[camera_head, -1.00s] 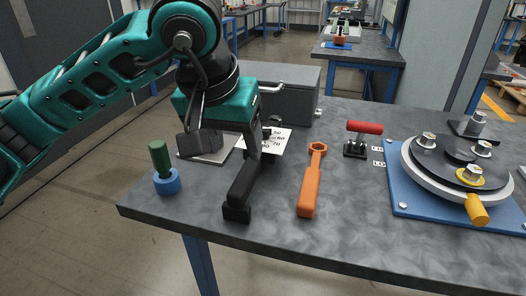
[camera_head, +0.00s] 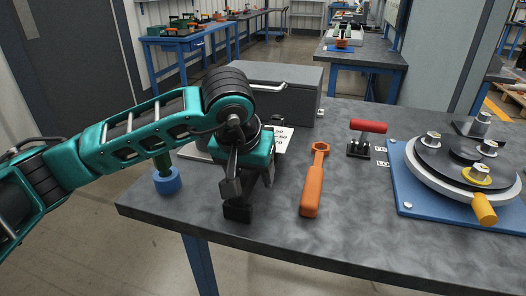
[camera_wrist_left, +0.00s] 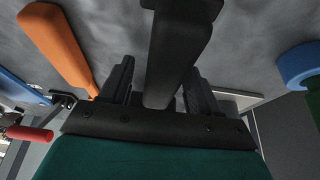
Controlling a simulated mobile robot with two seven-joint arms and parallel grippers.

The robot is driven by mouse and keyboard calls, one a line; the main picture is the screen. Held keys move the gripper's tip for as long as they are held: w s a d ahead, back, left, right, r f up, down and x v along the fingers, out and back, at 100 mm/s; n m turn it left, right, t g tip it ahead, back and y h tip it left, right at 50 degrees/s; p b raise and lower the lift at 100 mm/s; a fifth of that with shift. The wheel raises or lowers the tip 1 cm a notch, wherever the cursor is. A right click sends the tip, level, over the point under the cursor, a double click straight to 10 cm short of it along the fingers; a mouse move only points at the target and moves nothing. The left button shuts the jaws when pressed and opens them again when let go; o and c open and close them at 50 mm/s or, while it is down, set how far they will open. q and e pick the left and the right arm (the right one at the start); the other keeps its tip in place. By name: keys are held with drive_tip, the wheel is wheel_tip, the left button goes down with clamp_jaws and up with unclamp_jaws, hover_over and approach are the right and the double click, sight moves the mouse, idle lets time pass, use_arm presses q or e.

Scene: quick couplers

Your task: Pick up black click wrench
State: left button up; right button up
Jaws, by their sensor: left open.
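The black click wrench (camera_head: 237,211) lies on the grey table near its front left edge. In the head view only its handle end shows below my left gripper (camera_head: 248,187), and the rest is hidden behind it. In the left wrist view the wrench (camera_wrist_left: 178,45) runs between the two fingers of my left gripper (camera_wrist_left: 157,82), one finger on each side. The gripper is open and low over the wrench; I cannot tell whether a finger touches it. My right gripper is not in view.
An orange wrench (camera_head: 314,182) lies just right of the gripper. A blue ring with a green peg (camera_head: 167,180) stands left, partly behind my arm. A red-handled clamp (camera_head: 367,128), a round fixture on a blue plate (camera_head: 405,190) and a grey box (camera_head: 300,88) stand farther off.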

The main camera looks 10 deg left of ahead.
use_arm(q)
drive_tip(key=shift+f, duration=0.1)
drive_tip(key=shift+c, duration=0.2)
clamp_jaws()
idle(0.5)
